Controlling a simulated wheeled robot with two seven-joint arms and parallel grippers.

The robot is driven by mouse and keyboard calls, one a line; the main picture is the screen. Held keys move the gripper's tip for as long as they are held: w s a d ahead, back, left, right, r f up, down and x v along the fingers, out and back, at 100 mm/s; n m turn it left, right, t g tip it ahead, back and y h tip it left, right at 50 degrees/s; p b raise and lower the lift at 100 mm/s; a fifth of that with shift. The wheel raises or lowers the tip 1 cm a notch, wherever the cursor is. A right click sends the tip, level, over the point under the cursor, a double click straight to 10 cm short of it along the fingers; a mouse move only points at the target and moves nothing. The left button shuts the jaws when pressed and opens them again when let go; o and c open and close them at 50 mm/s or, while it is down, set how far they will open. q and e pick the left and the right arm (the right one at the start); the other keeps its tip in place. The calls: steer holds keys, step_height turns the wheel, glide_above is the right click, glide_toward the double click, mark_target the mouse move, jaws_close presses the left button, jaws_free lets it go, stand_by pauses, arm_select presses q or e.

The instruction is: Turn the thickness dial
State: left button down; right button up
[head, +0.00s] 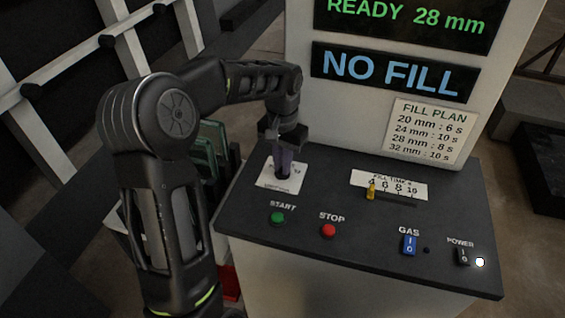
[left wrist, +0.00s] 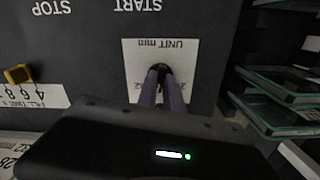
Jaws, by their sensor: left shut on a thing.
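The thickness dial (left wrist: 160,70) is a dark knob on a white plate (left wrist: 187,58) marked "UNIT mm" in the left wrist view. In the head view the plate (head: 296,182) lies at the panel's back left, and the dial is mostly hidden by my gripper. My left gripper (head: 284,168) points down over the plate. Its fingers (left wrist: 163,84) are shut on the dial, one on each side. The upper display (head: 410,14) reads "READY 28 mm". My right gripper is not in view.
The dark panel (head: 350,250) also carries a green START button (head: 277,218), a red STOP button (head: 328,230), a yellow fill-time slider (head: 371,192), a blue GAS switch (head: 409,245) and a POWER switch (head: 462,256). A "NO FILL" display (head: 392,73) stands behind. Glass panes (left wrist: 285,85) stand beside the panel.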

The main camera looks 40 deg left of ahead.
arm_select(q)
steer(key=shift+n, duration=0.4)
steer(key=n+b, duration=0.1)
steer(key=n, duration=0.1)
steer(key=shift+n, duration=0.3)
steer(key=shift+n+b, duration=0.45)
steer(key=shift+n, duration=1.75)
steer(key=c, duration=1.4)
jaws_free()
steer(key=shift+c, duration=0.2)
steer(key=shift+r+b, duration=0.4)
steer(key=shift+r, duration=3.55)
